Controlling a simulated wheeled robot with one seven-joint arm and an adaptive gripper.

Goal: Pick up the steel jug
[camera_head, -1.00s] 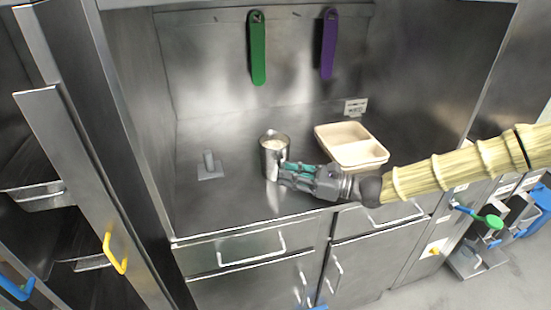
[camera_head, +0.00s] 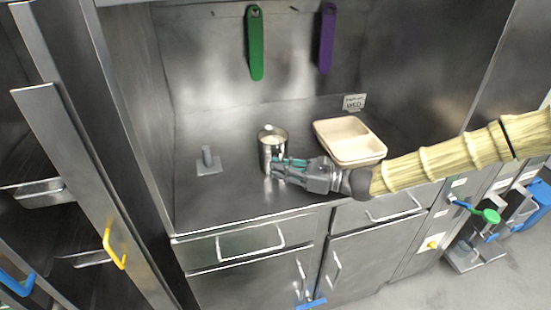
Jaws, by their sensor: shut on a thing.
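The steel jug (camera_head: 271,148) stands upright on the steel counter, left of the middle of the view, with pale contents showing at its open top. My gripper (camera_head: 277,168) reaches in from the right, low and level, and is shut on the right side of the jug. My gripper's dark fingers with teal parts cover part of the jug's lower right wall. I cannot tell whether the jug's base is touching the counter.
A beige divided tray (camera_head: 327,137) lies just behind my gripper. A small steel stand (camera_head: 208,167) is left of the jug. A white label card (camera_head: 354,102) stands at the back. Green (camera_head: 256,45) and purple (camera_head: 327,40) strips hang on the back wall.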

